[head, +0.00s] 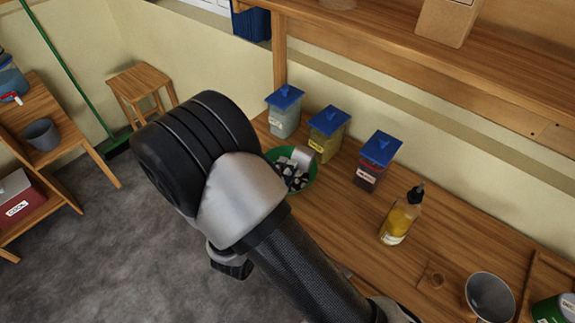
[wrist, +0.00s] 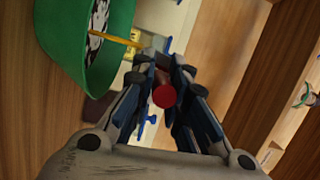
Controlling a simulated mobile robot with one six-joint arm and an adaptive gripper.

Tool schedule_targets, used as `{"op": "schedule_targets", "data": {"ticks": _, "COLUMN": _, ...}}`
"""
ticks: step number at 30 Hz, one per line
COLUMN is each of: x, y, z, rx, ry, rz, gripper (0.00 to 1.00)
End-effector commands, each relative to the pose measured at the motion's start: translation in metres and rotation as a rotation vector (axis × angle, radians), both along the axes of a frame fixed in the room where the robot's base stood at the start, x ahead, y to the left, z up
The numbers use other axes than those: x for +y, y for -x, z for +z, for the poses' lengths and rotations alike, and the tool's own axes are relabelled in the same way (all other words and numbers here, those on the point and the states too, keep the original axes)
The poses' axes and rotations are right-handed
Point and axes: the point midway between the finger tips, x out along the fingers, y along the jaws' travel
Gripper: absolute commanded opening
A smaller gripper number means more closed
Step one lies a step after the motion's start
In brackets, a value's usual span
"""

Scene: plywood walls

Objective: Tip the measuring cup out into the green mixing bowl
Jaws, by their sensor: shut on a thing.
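The green mixing bowl (head: 313,184) stands on the wooden counter, partly behind my arm. Black and white pieces lie in it. It also shows at the upper left of the wrist view (wrist: 110,65). My gripper (wrist: 168,85) is beside the bowl in the wrist view, shut on a dark handle with a round red end, apparently the measuring cup's (wrist: 165,96). The cup's body is hidden there. A pale grey shape at the bowl's far right side in the head view may be the cup; I cannot tell its tilt. My arm hides the gripper in the head view.
Blue-lidded canisters (head: 284,118), (head: 327,135) and (head: 369,177) stand behind and right of the bowl. A shelf (head: 440,50) overhangs the counter. Bare counter lies between canisters and bottle.

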Motion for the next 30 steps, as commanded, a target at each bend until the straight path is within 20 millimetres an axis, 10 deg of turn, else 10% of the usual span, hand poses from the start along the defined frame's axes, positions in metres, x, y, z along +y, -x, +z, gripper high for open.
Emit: {"op": "schedule_targets", "data": {"ticks": 30, "x": 0.0032, "y": -0.0016, "z": 0.0011, "rx": 0.054, "ry": 0.101, "rz": 0.0, "gripper": 0.0}}
